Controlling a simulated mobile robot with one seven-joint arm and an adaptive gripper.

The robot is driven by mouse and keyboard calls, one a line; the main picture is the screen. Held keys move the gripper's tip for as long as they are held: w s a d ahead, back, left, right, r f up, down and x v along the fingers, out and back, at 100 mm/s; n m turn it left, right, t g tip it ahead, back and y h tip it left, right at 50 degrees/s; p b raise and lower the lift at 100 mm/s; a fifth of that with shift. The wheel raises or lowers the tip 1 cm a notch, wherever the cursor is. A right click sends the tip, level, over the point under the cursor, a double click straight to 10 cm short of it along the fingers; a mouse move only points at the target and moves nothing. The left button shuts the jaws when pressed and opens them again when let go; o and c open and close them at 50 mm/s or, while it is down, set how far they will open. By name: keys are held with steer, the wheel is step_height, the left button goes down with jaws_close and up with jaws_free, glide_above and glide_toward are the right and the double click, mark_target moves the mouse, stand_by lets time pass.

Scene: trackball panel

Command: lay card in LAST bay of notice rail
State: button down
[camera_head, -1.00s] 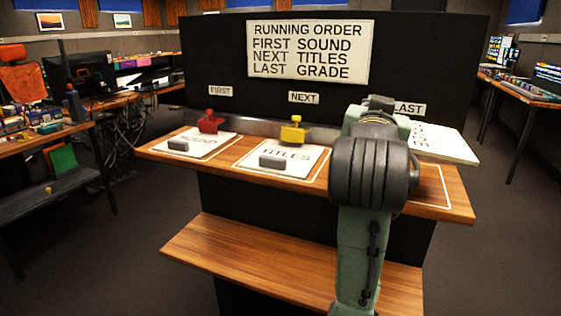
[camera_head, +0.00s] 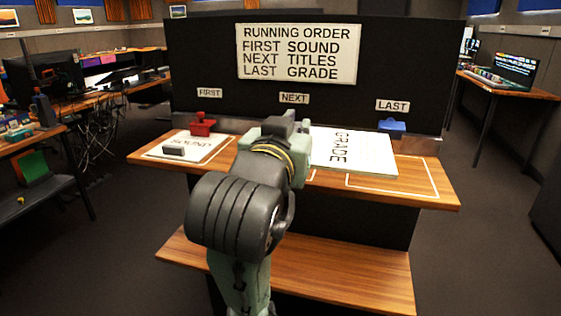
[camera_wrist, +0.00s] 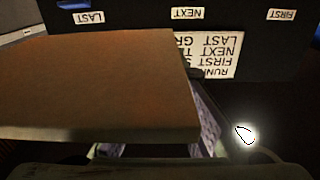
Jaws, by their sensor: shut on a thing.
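The white card (camera_head: 352,152) marked GRADE is in my gripper, and its lettering reads sideways in the head view. It extends right from my gripper, above the wooden notice rail (camera_head: 150,160). The LAST bay (camera_head: 400,192) is a white outline at the rail's right end, below the LAST label (camera_head: 392,105). The card covers part of the view of its far left side. In the wrist view, a broad brown face (camera_wrist: 100,85), apparently the card's underside, fills the left. My gripper (camera_wrist: 203,125) is shut at its edge; my arm hides the fingertips in the head view.
A blue block (camera_head: 392,127) stands behind the LAST bay, a red one (camera_head: 203,124) behind the FIRST bay. The SOUND card (camera_head: 190,145) lies in FIRST under a grey weight (camera_head: 174,151). My arm hides most of NEXT. A black panel (camera_head: 200,60) rises behind.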

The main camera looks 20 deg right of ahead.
steer(key=shift+w, duration=0.25)
steer(key=w+d+f+p, duration=0.1)
steer(key=w, duration=0.4)
steer(key=w+d+f+p, duration=0.1)
steer(key=w, duration=0.4)
steer(key=w+d+f+p, duration=0.1)
steer(key=w+d+f, duration=0.1)
steer(key=w, duration=0.2)
steer(key=shift+w+d+p, duration=0.1)
steer(key=shift+w+p, duration=0.25)
steer(key=shift+w, duration=0.05)
steer(key=shift+f, duration=0.5)
steer(key=shift+f, duration=0.2)
steer(key=c, duration=1.6)
jaws_free()
steer(key=shift+c, duration=0.2)
steer(key=shift+r, duration=0.1)
